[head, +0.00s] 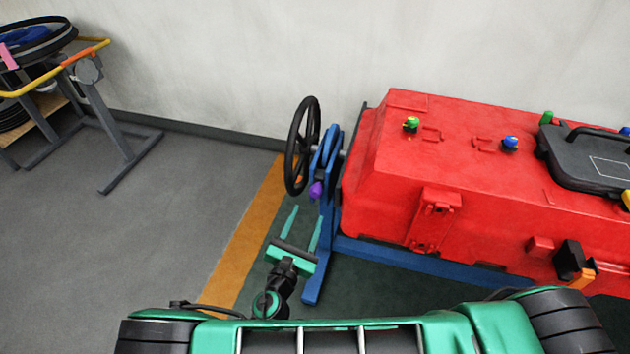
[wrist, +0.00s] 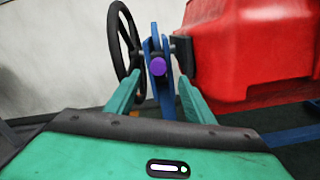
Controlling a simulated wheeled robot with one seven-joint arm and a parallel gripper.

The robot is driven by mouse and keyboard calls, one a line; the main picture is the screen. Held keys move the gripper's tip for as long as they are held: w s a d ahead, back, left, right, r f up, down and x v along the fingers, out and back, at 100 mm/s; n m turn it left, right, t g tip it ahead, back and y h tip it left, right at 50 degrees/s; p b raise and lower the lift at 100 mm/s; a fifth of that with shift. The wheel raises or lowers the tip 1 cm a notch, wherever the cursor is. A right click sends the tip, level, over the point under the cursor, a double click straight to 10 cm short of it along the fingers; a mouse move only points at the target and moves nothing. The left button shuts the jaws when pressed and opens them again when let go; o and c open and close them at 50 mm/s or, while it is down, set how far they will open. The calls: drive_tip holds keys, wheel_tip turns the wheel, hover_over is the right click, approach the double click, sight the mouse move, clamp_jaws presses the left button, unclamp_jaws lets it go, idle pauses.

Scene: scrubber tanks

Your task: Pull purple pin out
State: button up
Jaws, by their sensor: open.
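The purple pin (head: 316,190) sticks out of the blue stand (head: 325,165) below the black handwheel (head: 302,146), at the left end of the red tank (head: 390,165). In the wrist view the round purple end of the pin (wrist: 158,66) faces the camera, centred a little beyond the fingertips. My gripper (head: 302,213) is open and empty, with its two green fingers pointing toward the pin. The fingers (wrist: 157,84) lie to either side of the pin's line and look apart from it. The pin's shaft is hidden in the stand.
The handwheel (wrist: 124,42) stands close to the left finger in the wrist view, and the red tank (wrist: 248,50) lies to the right. A cart with yellow rails (head: 80,58) stands at the far left. The grey floor (head: 170,215) between is clear.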

sight(315, 194)
drive_tip(key=x, duration=1.1)
drive_tip(key=shift+w+a, duration=0.1)
